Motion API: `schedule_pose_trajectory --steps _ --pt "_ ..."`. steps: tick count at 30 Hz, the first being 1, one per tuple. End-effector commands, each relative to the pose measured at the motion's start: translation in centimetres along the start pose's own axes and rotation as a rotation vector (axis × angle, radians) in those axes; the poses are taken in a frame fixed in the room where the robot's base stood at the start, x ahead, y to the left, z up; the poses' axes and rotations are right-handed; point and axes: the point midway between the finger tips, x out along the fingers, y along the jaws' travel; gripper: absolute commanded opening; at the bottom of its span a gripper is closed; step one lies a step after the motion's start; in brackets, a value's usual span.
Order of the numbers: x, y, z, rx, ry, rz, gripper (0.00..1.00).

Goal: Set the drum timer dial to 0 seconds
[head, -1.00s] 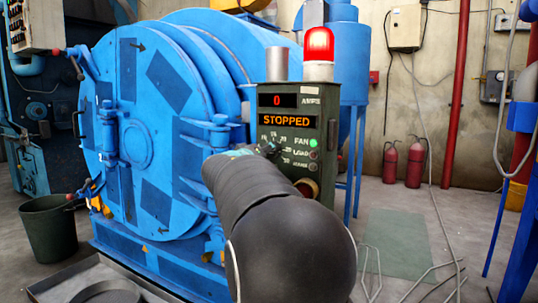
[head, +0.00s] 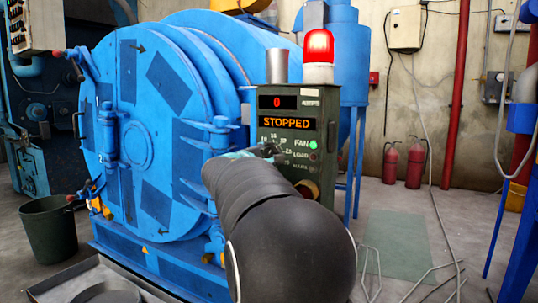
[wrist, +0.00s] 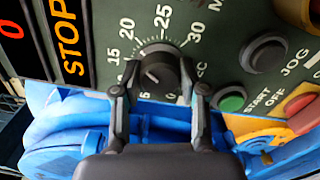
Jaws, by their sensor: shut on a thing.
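The timer dial (wrist: 158,74) is a round black knob on the dark green control panel, with a printed seconds scale around it. In the wrist view a short pale mark shows on its face, but I cannot tell exactly which number it points to. The 0 and 5 marks lie at the lower edge of the dial, partly close to my fingers. My gripper (wrist: 158,90) is shut on the dial, one finger on each side. In the head view my gripper (head: 264,151) is at the panel's dial area, and the arm hides part of the panel.
The control box (head: 322,112) reads 0 and STOPPED, with a red beacon (head: 319,46) on top. The wrist view shows a black jog button (wrist: 262,53), a green start button (wrist: 231,103) and a red off button (wrist: 303,112) nearby. The blue drum (head: 165,80) stands left.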

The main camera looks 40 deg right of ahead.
Motion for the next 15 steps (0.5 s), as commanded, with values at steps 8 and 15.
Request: schedule_pose_trajectory --steps 8,15 --pt "-0.02 0.20 -0.05 -0.261 0.003 0.000 0.08" --pt "-0.02 0.28 -0.05 -0.490 0.003 0.001 0.08"
